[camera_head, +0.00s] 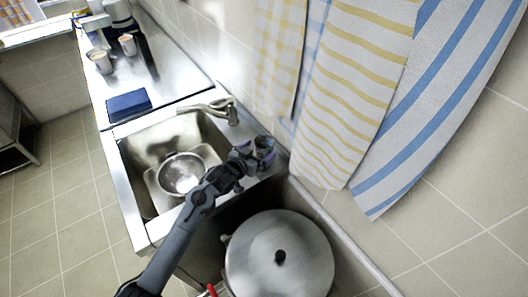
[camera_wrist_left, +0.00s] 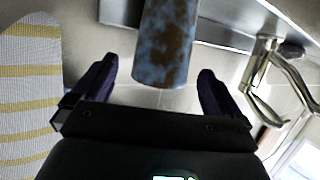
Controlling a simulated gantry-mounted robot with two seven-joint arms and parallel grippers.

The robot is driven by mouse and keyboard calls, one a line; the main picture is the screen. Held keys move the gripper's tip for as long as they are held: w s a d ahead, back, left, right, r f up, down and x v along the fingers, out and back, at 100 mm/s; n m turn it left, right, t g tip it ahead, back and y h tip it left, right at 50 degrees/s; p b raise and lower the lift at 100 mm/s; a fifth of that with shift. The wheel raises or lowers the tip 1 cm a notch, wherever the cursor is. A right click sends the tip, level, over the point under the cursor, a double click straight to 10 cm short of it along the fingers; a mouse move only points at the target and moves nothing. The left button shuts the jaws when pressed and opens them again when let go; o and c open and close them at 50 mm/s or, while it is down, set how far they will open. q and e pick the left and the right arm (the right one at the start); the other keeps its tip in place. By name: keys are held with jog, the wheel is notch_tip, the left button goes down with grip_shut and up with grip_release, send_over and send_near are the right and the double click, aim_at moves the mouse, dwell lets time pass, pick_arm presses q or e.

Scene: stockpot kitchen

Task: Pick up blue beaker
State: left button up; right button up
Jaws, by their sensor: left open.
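The blue beaker (camera_wrist_left: 165,42) is a cylinder mottled blue and brown in the left wrist view. It lies ahead of and between my open left fingers (camera_wrist_left: 155,80), with a gap on each side. In the head view the beaker (camera_head: 266,148) stands on the counter edge right of the sink, partly hidden by my left gripper (camera_head: 248,161). My left gripper reaches it from the lower left and is not closed on it. My right gripper is not in view.
A steel sink (camera_head: 138,178) with a metal bowl (camera_head: 181,174) lies left of the gripper. A faucet (camera_head: 212,107) stands behind it. A large lidded stockpot (camera_head: 280,258) is in front. Striped towels (camera_head: 345,90) hang on the wall.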

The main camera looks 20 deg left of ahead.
aim_at(269, 142)
pick_arm(q)
jog(key=shift+b+x, duration=0.55)
jog(key=shift+x, duration=1.8)
jog(key=shift+a+f, duration=0.1)
jog(key=shift+f, duration=0.05)
